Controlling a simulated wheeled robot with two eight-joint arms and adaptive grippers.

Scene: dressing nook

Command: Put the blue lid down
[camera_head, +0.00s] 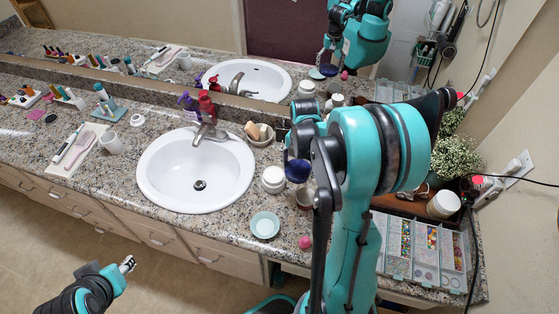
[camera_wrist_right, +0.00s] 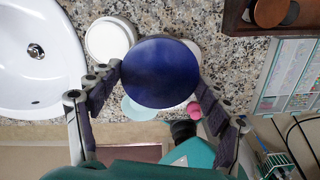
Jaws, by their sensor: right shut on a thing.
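The blue lid (camera_head: 297,171) is a dark blue disc held above the counter, right of the sink. In the right wrist view the lid (camera_wrist_right: 161,72) lies between the two fingers of my right gripper (camera_wrist_right: 160,82), which is shut on its rim. My right gripper (camera_head: 296,148) is partly hidden by my arm in the head view. My left gripper (camera_head: 127,264) is low at the left, in front of the cabinets and away from the lid; its fingers are too small to judge.
A white jar (camera_head: 273,180) stands just left of the lid; a cup (camera_head: 306,198) is partly hidden beside it. A pale teal dish (camera_head: 265,225) and a pink ball (camera_head: 305,242) lie near the counter's front edge. The sink (camera_head: 170,180) is left; a bead organizer (camera_head: 398,268) is right.

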